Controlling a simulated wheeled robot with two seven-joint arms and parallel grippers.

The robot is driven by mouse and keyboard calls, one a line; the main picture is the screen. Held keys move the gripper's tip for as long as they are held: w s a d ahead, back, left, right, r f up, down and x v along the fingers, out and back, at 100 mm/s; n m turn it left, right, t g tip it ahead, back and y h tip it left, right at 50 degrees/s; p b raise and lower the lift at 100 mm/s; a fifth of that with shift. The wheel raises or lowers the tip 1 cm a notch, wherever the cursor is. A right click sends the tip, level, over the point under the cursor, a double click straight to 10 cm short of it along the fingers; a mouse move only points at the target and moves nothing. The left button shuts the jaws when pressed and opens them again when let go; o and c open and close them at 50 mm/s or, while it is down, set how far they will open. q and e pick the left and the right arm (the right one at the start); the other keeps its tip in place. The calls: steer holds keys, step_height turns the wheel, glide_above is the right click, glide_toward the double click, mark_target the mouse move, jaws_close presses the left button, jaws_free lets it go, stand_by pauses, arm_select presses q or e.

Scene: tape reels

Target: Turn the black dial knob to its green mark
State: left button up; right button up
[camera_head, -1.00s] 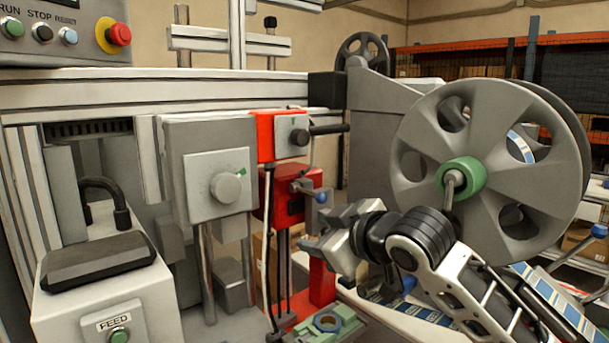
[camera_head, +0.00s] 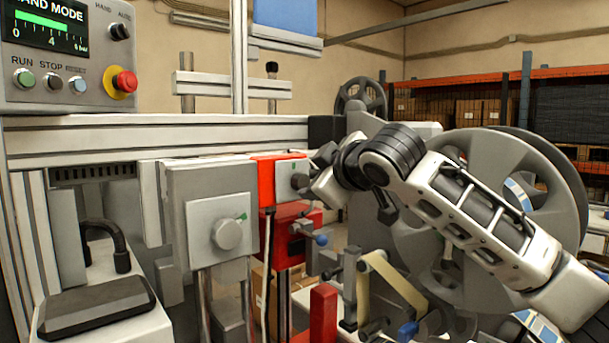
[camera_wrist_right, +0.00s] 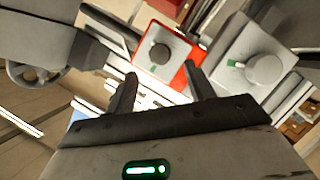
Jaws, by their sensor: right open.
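The black dial knob (camera_wrist_right: 158,53) sits on a light grey plate on the front of a red box (camera_wrist_right: 181,74). In the head view the knob (camera_head: 299,181) shows just left of my right gripper (camera_head: 311,187). The right gripper is open and empty. In the right wrist view its two fingers (camera_wrist_right: 162,76) point toward the knob, which lies beyond and between them, apart from the tips. The knob's pointer direction is too small to tell. My left gripper is not in view.
A larger grey knob (camera_head: 228,234) with its own green mark stands on a grey box to the left. A big grey reel (camera_head: 515,180) is behind my right arm. A red clamp block with a blue-tipped lever (camera_head: 320,239) is below the black knob.

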mark_target(304, 182)
steer(key=p+x, duration=0.1)
steer(key=x, duration=0.6)
steer(key=shift+p, duration=0.35)
steer(key=c, duration=1)
